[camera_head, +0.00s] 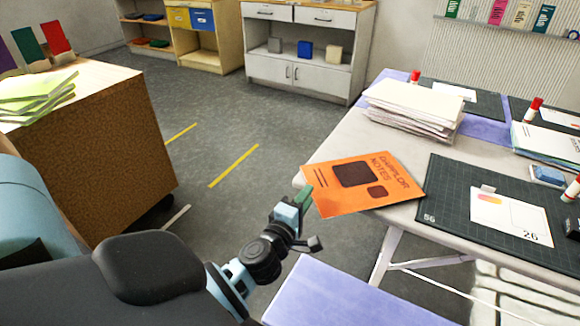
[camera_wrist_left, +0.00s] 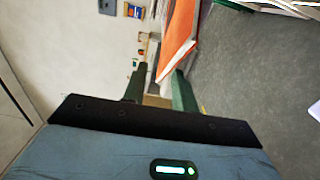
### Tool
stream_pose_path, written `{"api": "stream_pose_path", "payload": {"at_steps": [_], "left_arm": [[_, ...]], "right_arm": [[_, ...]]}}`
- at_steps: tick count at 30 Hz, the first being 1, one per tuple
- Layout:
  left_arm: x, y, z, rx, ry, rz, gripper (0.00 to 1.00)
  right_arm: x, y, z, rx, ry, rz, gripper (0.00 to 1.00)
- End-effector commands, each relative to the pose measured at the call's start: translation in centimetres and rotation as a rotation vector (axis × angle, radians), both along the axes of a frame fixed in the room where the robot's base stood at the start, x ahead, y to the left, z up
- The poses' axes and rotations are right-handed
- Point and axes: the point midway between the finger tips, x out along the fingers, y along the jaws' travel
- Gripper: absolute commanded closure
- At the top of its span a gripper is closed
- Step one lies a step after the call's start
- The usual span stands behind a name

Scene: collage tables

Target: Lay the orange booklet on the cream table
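The orange booklet (camera_head: 345,205), marked "DAPPLOR NOTES" with dark brown panels, lies flat at the near left corner of a pale table (camera_head: 410,212). Its left part sticks out past the table edge. My left gripper (camera_head: 304,197) is at the booklet's overhanging left end. In the left wrist view, the green fingers (camera_wrist_left: 158,92) stand apart, and the end of the booklet (camera_wrist_left: 178,38) reaches to the gap between them, close to the right finger. I cannot tell whether they touch. My right gripper is not in view.
The pale table also bears a paper stack (camera_head: 412,110), dark cutting mats (camera_head: 450,190) and glue sticks. A wood-sided table (camera_head: 110,150) with green papers stands left. A lavender surface (camera_head: 350,297) is in front. Open grey floor (camera_head: 225,125) lies between the tables.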

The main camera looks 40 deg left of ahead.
Motion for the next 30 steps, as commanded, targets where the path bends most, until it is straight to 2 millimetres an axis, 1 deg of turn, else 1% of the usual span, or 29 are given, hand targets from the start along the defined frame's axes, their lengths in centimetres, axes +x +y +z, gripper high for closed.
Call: {"api": "stream_pose_path", "payload": {"at_steps": [1,9,15,21,30], "left_arm": [[-0.9,-0.2,-0.1,0.0,0.002,0.0,0.72],[-5.9,-1.4,-0.3,-0.002,0.003,0.0,0.72],[-8.7,-2.1,-0.3,0.0,0.001,0.0,0.72],[-10.0,-2.4,-0.2,-0.001,0.001,0.0,0.72],[-10.2,-2.4,-0.2,-0.001,-0.001,0.0,0.72]], "right_arm": [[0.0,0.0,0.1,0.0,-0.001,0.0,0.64],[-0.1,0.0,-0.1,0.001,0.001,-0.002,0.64],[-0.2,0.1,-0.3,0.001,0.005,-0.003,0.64],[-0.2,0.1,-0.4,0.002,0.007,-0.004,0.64],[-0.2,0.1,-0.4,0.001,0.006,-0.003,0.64]]}}
